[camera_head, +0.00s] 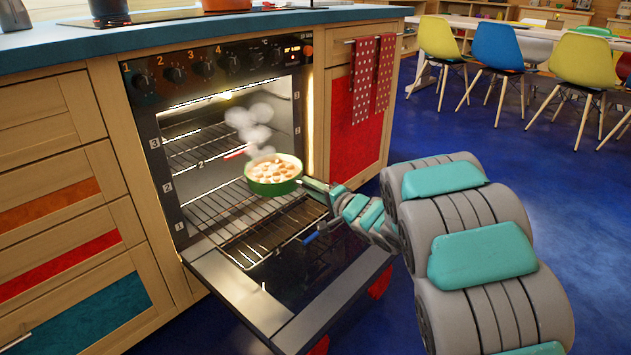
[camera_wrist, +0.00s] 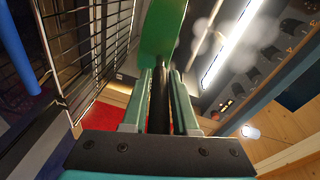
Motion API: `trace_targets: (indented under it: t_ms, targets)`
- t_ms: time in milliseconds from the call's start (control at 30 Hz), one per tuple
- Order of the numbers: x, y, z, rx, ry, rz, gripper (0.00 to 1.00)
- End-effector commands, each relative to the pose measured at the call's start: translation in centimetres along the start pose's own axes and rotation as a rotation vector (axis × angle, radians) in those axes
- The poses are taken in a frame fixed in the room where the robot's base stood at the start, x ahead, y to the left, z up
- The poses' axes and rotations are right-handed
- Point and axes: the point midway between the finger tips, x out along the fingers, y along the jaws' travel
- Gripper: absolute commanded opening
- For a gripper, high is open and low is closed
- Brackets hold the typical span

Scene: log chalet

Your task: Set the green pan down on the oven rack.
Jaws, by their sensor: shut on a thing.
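The green pan (camera_head: 272,188), filled with pale food with brown bits and steaming, is at the open oven's mouth, roughly level. It shows over the far part of the pulled-out lower oven rack (camera_head: 222,208); whether its base touches the wires I cannot tell. My gripper (camera_head: 332,193) is to the right of the pan, shut on its handle. In the wrist view the dark handle runs between the fingers (camera_wrist: 160,112), with the green pan (camera_wrist: 163,30) beyond. The rack's wires (camera_wrist: 97,48) show at the left there. The pan's underside is hidden.
The oven door (camera_head: 330,300) is folded down below the rack. An upper rack (camera_head: 195,145) sits inside the oven. A blue bar (camera_head: 322,230) is at the rack's right. Red towels (camera_head: 373,75) hang on the cabinet to the right. Chairs and a table stand far off; the blue floor between is clear.

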Motion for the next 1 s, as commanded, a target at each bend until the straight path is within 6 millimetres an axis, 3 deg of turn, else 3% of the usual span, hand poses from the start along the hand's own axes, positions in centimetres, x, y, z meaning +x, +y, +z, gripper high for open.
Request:
trace_targets:
  t_ms: [33, 133, 400, 1000]
  targets:
    - [0.3, -0.9, -0.1, 0.009, -0.001, -0.003, 0.0]
    - [1.1, -0.9, 0.0, 0.015, 0.002, -0.005, 0.0]
    - [2.5, 0.2, 0.5, 0.026, 0.018, 0.003, 0.0]
    - [2.9, 1.0, 0.7, 0.027, 0.027, 0.005, 0.0]
